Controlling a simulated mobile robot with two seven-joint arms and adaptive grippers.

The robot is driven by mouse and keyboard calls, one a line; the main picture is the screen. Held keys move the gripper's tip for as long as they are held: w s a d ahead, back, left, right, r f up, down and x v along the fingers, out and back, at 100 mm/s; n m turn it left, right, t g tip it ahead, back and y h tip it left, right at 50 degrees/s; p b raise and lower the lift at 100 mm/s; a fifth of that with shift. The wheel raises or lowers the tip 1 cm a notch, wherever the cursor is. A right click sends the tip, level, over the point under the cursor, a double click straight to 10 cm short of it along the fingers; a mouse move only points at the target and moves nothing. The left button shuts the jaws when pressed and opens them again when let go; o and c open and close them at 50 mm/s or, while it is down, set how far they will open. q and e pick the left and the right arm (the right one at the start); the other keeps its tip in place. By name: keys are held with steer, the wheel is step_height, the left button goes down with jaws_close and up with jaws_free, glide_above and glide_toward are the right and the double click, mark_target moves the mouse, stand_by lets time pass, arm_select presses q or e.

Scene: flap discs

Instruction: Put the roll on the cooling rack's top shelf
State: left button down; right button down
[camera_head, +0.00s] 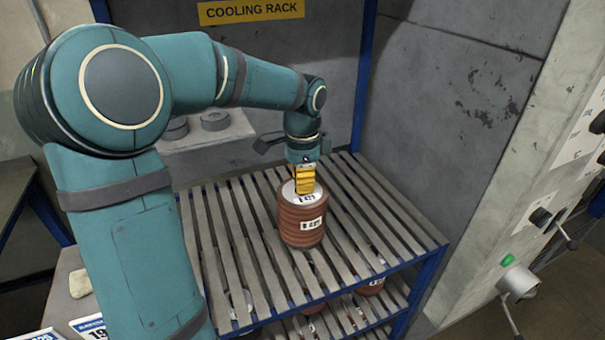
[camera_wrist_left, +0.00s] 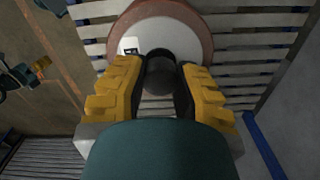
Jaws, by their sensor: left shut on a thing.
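The roll (camera_head: 302,226) is an upright reddish-brown stack of discs with white labels, over the slatted top shelf (camera_head: 392,227) of the cooling rack. Its base is at the slats; I cannot tell whether it bears on them. My left gripper (camera_head: 304,188) is above the roll, pointing down, its yellow fingers shut at the middle of its top. In the left wrist view, my left gripper (camera_wrist_left: 160,65) has its fingers on either side of a dark central post, with the roll (camera_wrist_left: 198,28) and its pale top beyond. My right gripper is out of view.
More rolls (camera_head: 371,286) stand on the shelf below. Grey round pieces (camera_head: 214,120) sit on a pale block behind the rack. A yellow "COOLING RACK" sign (camera_head: 250,11) hangs above. A grey machine with levers (camera_head: 520,281) stands at right. The top shelf's slats around the roll are clear.

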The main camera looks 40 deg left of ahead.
arm_select(q)
steer(key=shift+r, duration=0.15)
steer(key=c, duration=0.9)
jaws_free()
steer(key=shift+o, duration=0.2)
step_height(320, 180, up, 12)
steer(key=p, duration=0.2)
steer(key=shift+s+d, duration=0.1)
